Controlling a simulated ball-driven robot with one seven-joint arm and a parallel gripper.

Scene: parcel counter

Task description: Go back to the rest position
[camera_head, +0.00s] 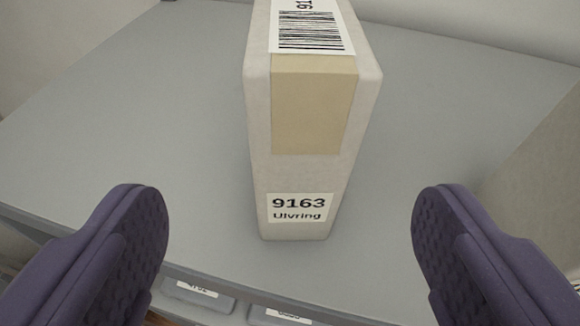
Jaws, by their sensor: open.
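My gripper (290,250) is open, with its two dark purple fingers at the lower left and lower right of the picture. Nothing is between the fingertips. A whitish parcel (305,175) stands upright on the grey counter top (150,110), beyond and between the fingers and apart from both. It bears a label reading "9163 Ulvring", a tan tape strip and a barcode label on top. Its upper end is cut off by the picture's top edge.
A beige surface (540,180) rises at the right edge. Below the counter's front edge are grey label holders (198,292), their text hard to read. The counter is clear on both sides of the parcel. Pale walls stand behind.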

